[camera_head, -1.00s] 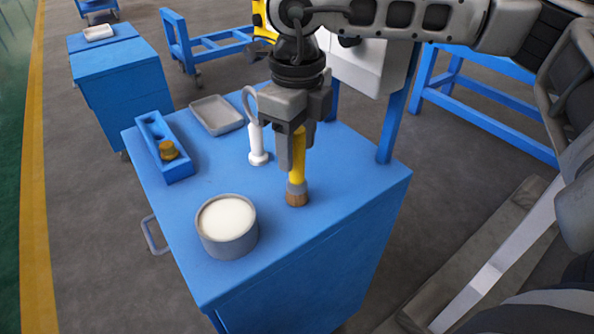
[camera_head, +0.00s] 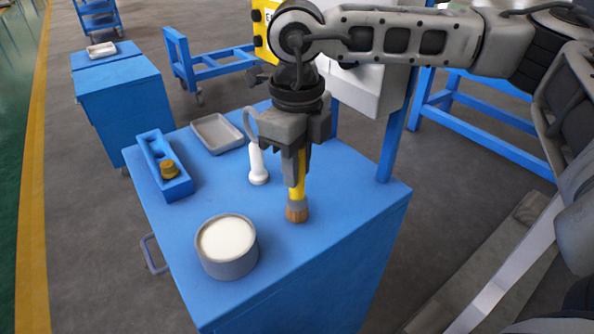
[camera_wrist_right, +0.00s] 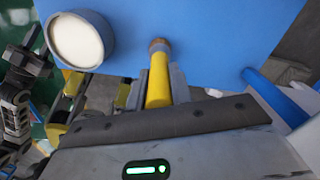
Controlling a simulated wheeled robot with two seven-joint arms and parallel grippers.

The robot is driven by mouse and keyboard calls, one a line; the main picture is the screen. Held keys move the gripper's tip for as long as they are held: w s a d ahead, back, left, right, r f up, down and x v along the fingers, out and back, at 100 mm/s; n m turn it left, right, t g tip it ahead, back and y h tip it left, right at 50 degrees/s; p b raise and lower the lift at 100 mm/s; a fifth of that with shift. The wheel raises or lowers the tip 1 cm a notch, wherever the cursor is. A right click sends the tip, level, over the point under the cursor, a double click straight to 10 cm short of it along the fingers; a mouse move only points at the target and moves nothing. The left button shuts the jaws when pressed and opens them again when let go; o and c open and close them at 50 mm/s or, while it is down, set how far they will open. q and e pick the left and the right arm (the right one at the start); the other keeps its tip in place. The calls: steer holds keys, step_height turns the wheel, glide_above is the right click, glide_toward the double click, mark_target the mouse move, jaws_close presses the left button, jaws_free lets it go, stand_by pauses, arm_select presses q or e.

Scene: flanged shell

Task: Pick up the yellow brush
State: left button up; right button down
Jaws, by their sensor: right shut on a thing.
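The yellow brush (camera_head: 299,188) is upright with its brown bristle end down, over the blue cabinet top (camera_head: 335,226). My right gripper (camera_head: 298,172) is shut on its yellow handle from above. The brush (camera_wrist_right: 158,84) also shows between the fingers of my right gripper (camera_wrist_right: 160,88) in the right wrist view. Whether the bristles touch the cabinet top is hard to tell.
A grey tub with white contents (camera_head: 227,245) stands in front left of the brush. A white bottle-like object (camera_head: 257,164) is just behind it. A grey tray (camera_head: 217,133) and a blue holder with a yellow-brown piece (camera_head: 164,168) lie further left. A blue post (camera_head: 393,130) rises at the right.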

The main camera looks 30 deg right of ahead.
step_height(320, 180, up, 3)
steer(key=shift+f, duration=0.2)
steer(key=s+r+b, duration=0.1)
steer(key=s+r, duration=0.8)
steer(key=s, duration=0.5)
steer(key=shift+d+r, duration=0.15)
steer(key=shift+r, duration=0.2)
stand_by(1.5)
